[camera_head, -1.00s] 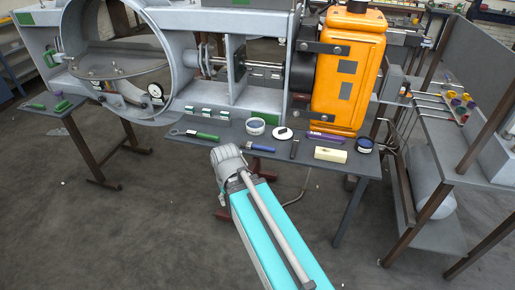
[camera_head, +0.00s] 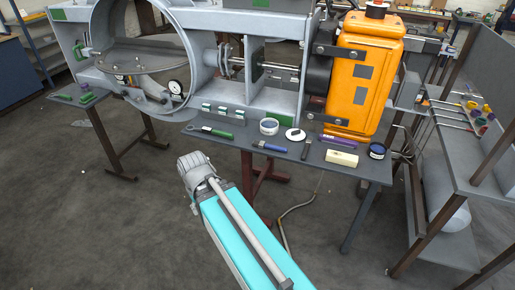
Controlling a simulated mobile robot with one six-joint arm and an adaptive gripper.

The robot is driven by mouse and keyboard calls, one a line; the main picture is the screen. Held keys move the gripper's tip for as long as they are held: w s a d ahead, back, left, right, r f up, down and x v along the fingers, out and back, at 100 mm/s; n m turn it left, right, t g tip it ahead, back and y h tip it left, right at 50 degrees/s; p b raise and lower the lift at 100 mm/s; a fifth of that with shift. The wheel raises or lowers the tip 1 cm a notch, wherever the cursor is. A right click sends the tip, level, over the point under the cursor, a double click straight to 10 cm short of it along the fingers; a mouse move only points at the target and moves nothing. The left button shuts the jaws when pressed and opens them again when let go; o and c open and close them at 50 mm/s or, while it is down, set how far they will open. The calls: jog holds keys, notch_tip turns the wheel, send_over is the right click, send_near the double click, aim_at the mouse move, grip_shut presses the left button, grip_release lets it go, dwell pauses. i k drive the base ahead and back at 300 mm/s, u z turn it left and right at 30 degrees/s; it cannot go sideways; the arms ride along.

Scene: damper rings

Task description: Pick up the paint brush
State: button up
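Several small hand tools lie on the grey bench shelf (camera_head: 233,144) below the machine. A blue-handled tool (camera_head: 270,147) with a short end at its left looks like a paint brush, but it is too small to be sure. My gripper's fingers do not show.
A white-rimmed pot (camera_head: 269,126), a white disc (camera_head: 295,135), a purple item (camera_head: 333,139), a cream block (camera_head: 341,158) and a dark tin (camera_head: 377,150) share the shelf. An orange housing (camera_head: 361,75) rises behind. A rack (camera_head: 470,170) stands at right. Open floor lies at left.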

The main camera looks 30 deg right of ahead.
aim_at(262, 144)
jog(key=u, duration=1.05)
jog(key=i, duration=0.25)
jog(key=z, duration=2.25)
